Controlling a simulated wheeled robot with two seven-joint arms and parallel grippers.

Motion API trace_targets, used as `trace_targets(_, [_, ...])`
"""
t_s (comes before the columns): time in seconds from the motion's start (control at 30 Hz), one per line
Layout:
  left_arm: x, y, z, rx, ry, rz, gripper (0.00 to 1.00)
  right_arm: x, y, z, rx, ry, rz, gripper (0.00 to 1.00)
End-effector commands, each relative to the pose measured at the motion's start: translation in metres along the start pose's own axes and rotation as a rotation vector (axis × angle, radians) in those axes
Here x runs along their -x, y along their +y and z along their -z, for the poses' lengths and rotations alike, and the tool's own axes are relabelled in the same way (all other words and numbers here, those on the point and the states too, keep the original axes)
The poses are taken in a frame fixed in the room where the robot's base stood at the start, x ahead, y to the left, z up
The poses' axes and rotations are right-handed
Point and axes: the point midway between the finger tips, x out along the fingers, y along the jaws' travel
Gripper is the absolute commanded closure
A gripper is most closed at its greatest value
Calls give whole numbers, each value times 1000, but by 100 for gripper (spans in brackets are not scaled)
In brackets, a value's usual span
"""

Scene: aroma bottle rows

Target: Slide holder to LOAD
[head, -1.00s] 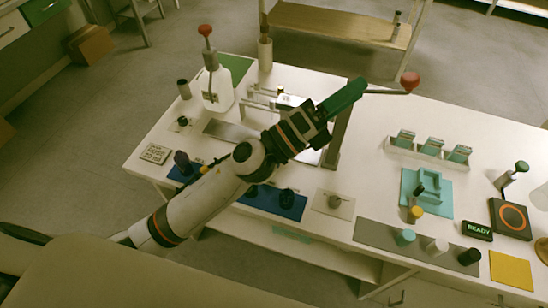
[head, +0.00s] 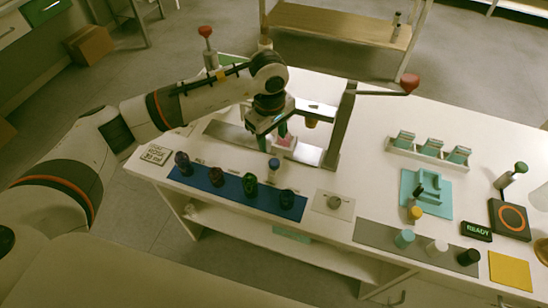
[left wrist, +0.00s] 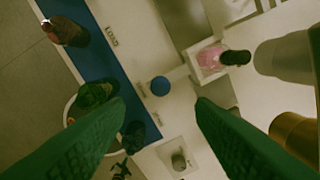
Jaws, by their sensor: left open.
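My left gripper (head: 272,138) points down over the metal slide track, open, with green fingers. Its fingers (left wrist: 158,115) are spread wide in the left wrist view, with nothing gripped. The slide holder, a pale square holder with a pink content (head: 285,142), sits on the track close to the gripper; it also shows in the left wrist view (left wrist: 209,62). A blue round knob (head: 273,164) stands toward the front of the track and appears between the fingers in the left wrist view (left wrist: 160,86). A label reading LOAD (left wrist: 112,37) is printed near the blue mat.
A blue mat (head: 215,187) with several dark bottles lies in front of the track. A press frame with a red-knobbed lever (head: 410,83) rises to the right. A READY display (head: 477,231) and bottle rack (head: 428,153) stand farther right.

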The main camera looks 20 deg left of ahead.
Motion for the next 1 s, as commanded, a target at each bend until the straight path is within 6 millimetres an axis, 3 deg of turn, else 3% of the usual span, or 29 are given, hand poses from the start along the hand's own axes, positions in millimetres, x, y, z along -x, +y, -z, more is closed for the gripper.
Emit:
trace_targets(0.3, [-64,1,2,2,6,-4,50,14,0,-1,0,0,0,100])
trace_targets(0.5, [-91,0,2,1,6,-1,50,18,0,-2,0,0,0,100])
trace_targets(0.9, [-100,0,2,1,5,1,50,19,0,-2,0,0,0,100])
trace_targets(1.0, [-100,0,2,1,5,1,63,19,0,-2,0,0,-1,100])
